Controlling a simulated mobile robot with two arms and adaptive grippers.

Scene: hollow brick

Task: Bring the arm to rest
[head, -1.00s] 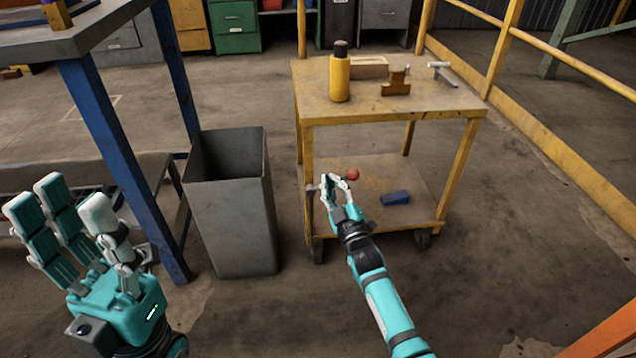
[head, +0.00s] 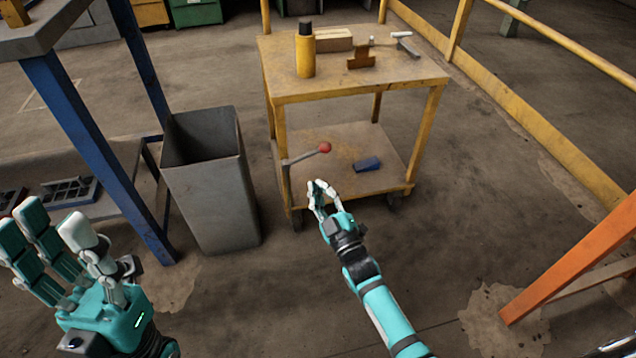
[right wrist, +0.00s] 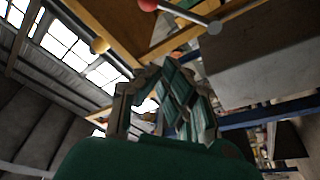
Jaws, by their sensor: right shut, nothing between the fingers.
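My right gripper (head: 318,187) is shut and empty, in front of the yellow cart's lower shelf (head: 345,138). Its turquoise arm reaches in from the bottom of the head view. In the right wrist view its fingers (right wrist: 165,78) are drawn together with nothing held. My left gripper (head: 45,235) is at the lower left of the head view, its fingers extended and apart, with nothing in them.
A lever with a red knob (head: 325,147) projects near the shelf, beyond my right gripper. A grey bin (head: 215,205) stands left of the cart; an orange beam (head: 570,265) is at right. Floor between is clear.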

